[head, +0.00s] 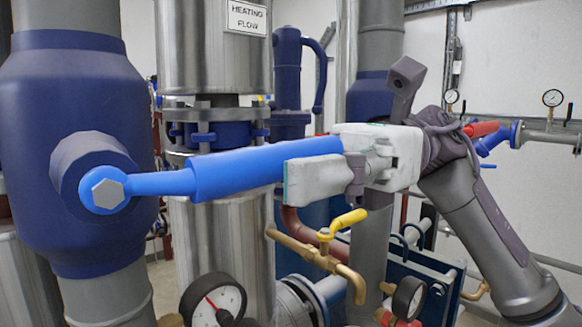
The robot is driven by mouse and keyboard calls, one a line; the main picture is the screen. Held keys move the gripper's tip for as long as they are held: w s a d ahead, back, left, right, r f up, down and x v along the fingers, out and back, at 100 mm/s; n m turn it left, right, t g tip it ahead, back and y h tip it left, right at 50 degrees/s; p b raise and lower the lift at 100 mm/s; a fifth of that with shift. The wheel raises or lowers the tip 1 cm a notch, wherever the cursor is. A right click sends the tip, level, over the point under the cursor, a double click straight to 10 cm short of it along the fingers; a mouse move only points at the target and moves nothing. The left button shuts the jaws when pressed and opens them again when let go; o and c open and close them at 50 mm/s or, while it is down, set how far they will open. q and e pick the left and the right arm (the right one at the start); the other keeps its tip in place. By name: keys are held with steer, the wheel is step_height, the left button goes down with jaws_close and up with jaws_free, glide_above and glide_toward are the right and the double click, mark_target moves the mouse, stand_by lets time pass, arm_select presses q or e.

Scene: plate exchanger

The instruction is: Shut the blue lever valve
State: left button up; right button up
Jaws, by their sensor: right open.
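The blue lever (240,170) runs from a hex bolt on the left across to the right, tilted slightly upward. It is fixed to a dark blue valve body (70,120) on a vertical grey pipe. My right gripper (318,162) is at the lever's free right end. Its jaws are open, with one pale finger in front of the lever's lower edge. The lever's tip is hidden by the gripper, and I cannot tell if the fingers touch it. My left gripper is not in view.
A steel-clad pipe (215,55) labelled HEATING FLOW stands behind the lever. A yellow-handled tap (342,224) sits just below my right gripper. Pressure gauges (213,302) (408,298) stand at the bottom. A red-handled valve (481,129) is behind my right arm.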

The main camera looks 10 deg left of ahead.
steer(key=v, duration=0.7)
steer(key=shift+w+d, duration=0.15)
steer(key=shift+w, duration=0.1)
